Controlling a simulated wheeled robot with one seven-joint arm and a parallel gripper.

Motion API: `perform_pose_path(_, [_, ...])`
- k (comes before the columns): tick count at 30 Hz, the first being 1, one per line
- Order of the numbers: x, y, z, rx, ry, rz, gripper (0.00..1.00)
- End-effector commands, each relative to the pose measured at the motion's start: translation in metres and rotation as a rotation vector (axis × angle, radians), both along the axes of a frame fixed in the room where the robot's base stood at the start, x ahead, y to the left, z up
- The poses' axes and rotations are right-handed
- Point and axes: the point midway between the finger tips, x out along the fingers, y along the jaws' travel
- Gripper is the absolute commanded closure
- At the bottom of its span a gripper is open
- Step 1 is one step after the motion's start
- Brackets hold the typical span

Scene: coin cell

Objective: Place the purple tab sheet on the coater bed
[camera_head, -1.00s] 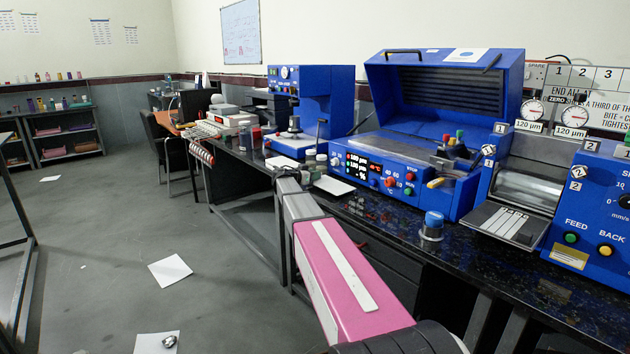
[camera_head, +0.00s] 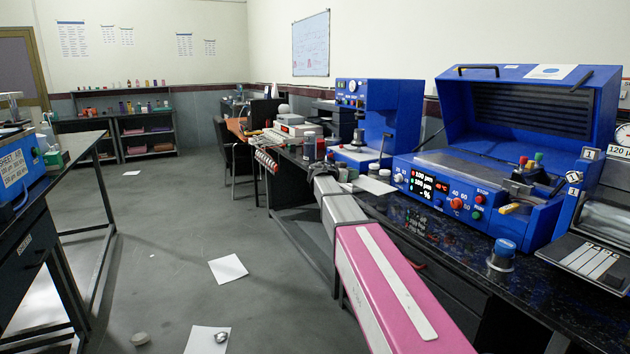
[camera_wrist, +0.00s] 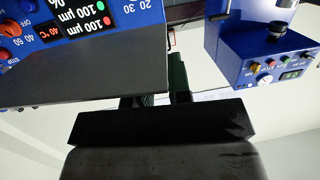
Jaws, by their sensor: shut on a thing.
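A pale flat sheet (camera_head: 375,185) shows by the end of my arm in the head view, in front of the blue coater. It appears to be the sheet in my gripper; no purple tab is visible. In the wrist view my gripper (camera_wrist: 157,99) shows as dark fingers, shut, beside a broad grey flat surface (camera_wrist: 90,75) that may be the sheet in shadow. The coater (camera_head: 420,186) stands to the right with its lid (camera_head: 530,75) raised. Its dark grey bed (camera_head: 475,166) lies bare under the lid, partly hidden by the front panel.
A second blue machine (camera_head: 385,115) stands left of the coater and also shows in the wrist view (camera_wrist: 262,60). A blue-topped knob (camera_head: 504,250) stands on the black bench front. Papers (camera_head: 228,269) lie on the floor. Another bench (camera_head: 50,175) stands at left.

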Motion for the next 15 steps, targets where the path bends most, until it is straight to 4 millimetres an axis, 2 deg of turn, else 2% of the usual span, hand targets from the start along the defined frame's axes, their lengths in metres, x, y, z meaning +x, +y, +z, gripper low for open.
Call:
perform_pose_path(1, [-0.009,0.0,-0.003,0.0,0.0,0.052,1.0])
perform_pose_path(7, [-0.02,0.012,-0.003,-0.001,-0.001,0.312,1.0])
perform_pose_path(15, [-0.034,0.033,0.014,-0.001,-0.004,0.623,1.0])
